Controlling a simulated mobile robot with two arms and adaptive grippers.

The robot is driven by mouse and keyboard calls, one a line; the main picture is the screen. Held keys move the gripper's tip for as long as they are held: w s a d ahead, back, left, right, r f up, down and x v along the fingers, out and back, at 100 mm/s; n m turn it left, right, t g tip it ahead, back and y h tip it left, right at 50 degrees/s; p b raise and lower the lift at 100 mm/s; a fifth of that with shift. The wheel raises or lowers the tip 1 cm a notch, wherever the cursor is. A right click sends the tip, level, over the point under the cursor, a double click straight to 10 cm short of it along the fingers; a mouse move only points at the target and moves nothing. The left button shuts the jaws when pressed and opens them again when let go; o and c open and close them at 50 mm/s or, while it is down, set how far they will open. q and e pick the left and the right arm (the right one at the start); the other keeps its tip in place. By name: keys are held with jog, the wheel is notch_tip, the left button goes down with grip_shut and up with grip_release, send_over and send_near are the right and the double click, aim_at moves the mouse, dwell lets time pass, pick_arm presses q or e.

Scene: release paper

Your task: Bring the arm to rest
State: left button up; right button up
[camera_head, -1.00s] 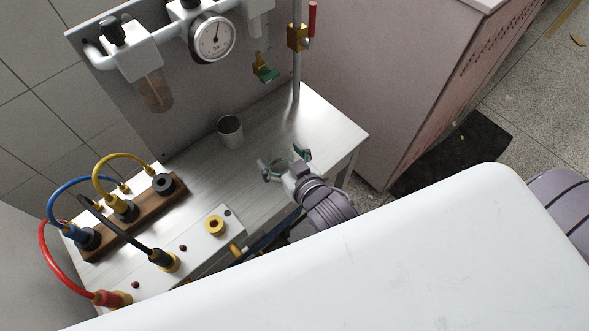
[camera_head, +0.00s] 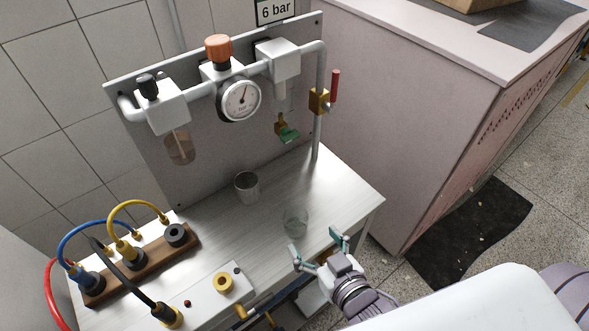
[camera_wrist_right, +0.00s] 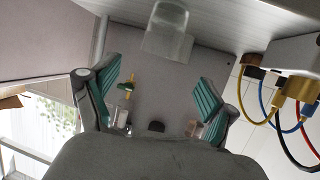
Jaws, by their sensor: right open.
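My right gripper (camera_head: 321,252) is open and empty in the head view, at the front edge of the metal table (camera_head: 270,215). Its teal finger pads are spread wide apart, and they also show in the right wrist view (camera_wrist_right: 168,90). My left gripper is not in view.
Cables and plugs on a wooden block (camera_head: 150,262) fill the left. A pink cabinet (camera_head: 410,110) stands right.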

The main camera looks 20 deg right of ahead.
jog(key=s+d+f+g+h, duration=0.2)
jog(key=s+d+f+g, duration=0.5)
jog(key=s+g, duration=0.25)
notch_tip(320, 180, down, 23)
jog(key=g, duration=0.2)
jog(key=s+d+f+g, duration=0.1)
jog(key=s+d+f, duration=0.1)
jog(key=s+f, duration=1.4)
notch_tip(320, 180, down, 3)
jog(key=shift+s+r+n, duration=0.15)
jog(key=shift+n, duration=0.25)
jog(key=shift+d, duration=0.1)
